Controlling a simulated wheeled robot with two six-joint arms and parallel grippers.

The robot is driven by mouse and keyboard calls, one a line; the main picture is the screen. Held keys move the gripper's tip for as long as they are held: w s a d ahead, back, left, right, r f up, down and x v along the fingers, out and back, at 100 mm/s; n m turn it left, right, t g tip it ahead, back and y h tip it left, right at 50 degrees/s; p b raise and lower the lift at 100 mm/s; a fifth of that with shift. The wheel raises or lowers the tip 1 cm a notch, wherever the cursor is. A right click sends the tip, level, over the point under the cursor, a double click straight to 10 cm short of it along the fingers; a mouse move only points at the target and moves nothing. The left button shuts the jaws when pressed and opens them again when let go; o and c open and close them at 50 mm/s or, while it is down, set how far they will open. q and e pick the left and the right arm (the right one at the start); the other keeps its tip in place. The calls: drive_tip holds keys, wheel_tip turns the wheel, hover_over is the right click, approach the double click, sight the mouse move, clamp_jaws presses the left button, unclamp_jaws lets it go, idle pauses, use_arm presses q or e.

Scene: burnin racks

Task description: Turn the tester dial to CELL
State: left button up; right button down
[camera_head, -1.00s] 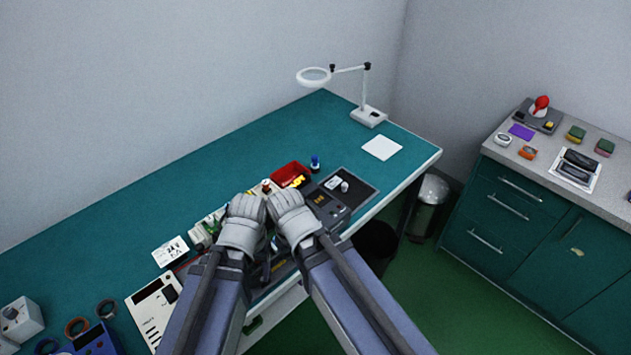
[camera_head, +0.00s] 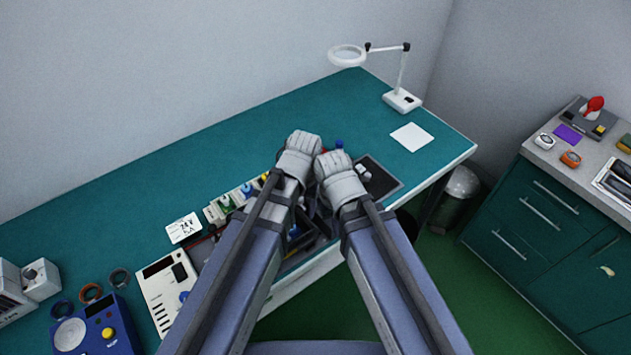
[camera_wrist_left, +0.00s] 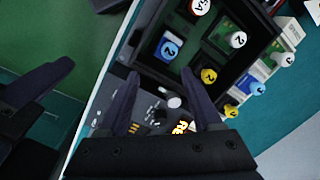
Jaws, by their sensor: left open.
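A dark tester-like unit (camera_wrist_left: 145,112) with a small orange display lies below my left gripper in the left wrist view. A round pale knob (camera_wrist_left: 174,101) on or beside it shows between the fingers. I cannot read a CELL mark. My left gripper (camera_wrist_left: 159,76) is open, its two dark fingers apart with nothing held. In the head view my left gripper (camera_head: 302,145) and right gripper (camera_head: 333,163) are close together over the bench and hide the unit. One dark finger of the right gripper also shows at the left of the wrist view; its opening is unclear.
A dark tray (camera_wrist_left: 150,72) holds several numbered colored knobs or cells. A white meter (camera_head: 160,285), a blue box (camera_head: 98,330) and tape rings stand front left. A magnifier lamp (camera_head: 402,101) and white sheet (camera_head: 411,137) are at the back right. The bench middle (camera_head: 220,150) is clear.

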use_arm(q)
drive_tip(key=shift+n, duration=0.5)
drive_tip(key=w+d+r+p, duration=0.1)
drive_tip(key=w, duration=0.2)
drive_tip(key=w+d+r+p, duration=0.1)
drive_tip(key=w, duration=0.3)
drive_tip(key=w+d+r, duration=0.1)
drive_tip(key=w+d, duration=0.1)
drive_tip(key=w, duration=0.2)
drive_tip(key=shift+p, duration=0.4)
drive_tip(key=shift+w+d, duration=0.15)
drive_tip(key=shift+w, duration=0.1)
drive_tip(key=shift+s+f, duration=0.1)
drive_tip(key=shift+f, duration=0.05)
drive_tip(key=f+b, duration=0.7)
drive_tip(key=b, duration=0.1)
drive_tip(key=shift+a+f, duration=0.25)
drive_tip(key=shift+f, duration=0.05)
clamp_jaws()
